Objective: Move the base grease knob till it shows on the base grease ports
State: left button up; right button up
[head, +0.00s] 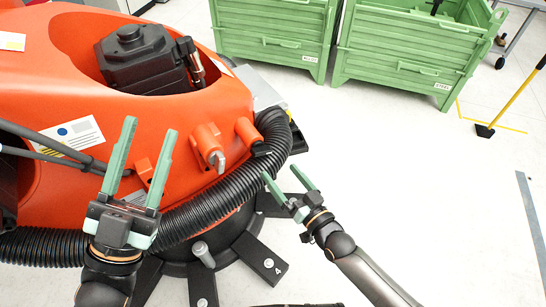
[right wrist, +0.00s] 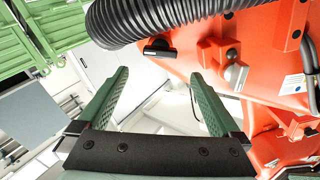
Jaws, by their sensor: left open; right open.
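On the orange robot base (head: 185,115), an orange housing carries a grey metal rounded knob (head: 217,160), pointing outward. It also shows in the right wrist view as a grey dome (right wrist: 235,73). Beside it, near the hose, is a small black lever-like part (right wrist: 157,48). I cannot tell for sure which is the base grease knob, and no port label is readable. My left gripper (head: 150,128) is open and empty, left of the grey knob. My right gripper (head: 280,171) is open and empty, right of the knob and apart from it; its fingers (right wrist: 158,75) frame bare floor.
A black corrugated hose (head: 215,210) curves around the base, between my right gripper and the housing. Black feet (head: 262,262) spread below. Green crates (head: 405,50) stand at the back. A yellow-handled tool (head: 512,95) stands at right.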

pick_arm(q)
jog(key=shift+w+a+f+n+g+y, duration=0.1)
jog(key=shift+w+f+n+g+y, duration=0.05)
jog(key=shift+w+f+n+y, duration=0.4)
jog(key=shift+w+f+n+g+y, duration=0.15)
jog(key=shift+w+f+n+y, duration=0.15)
jog(key=shift+f, duration=0.4)
pick_arm(e)
jog(key=shift+v, duration=1.05)
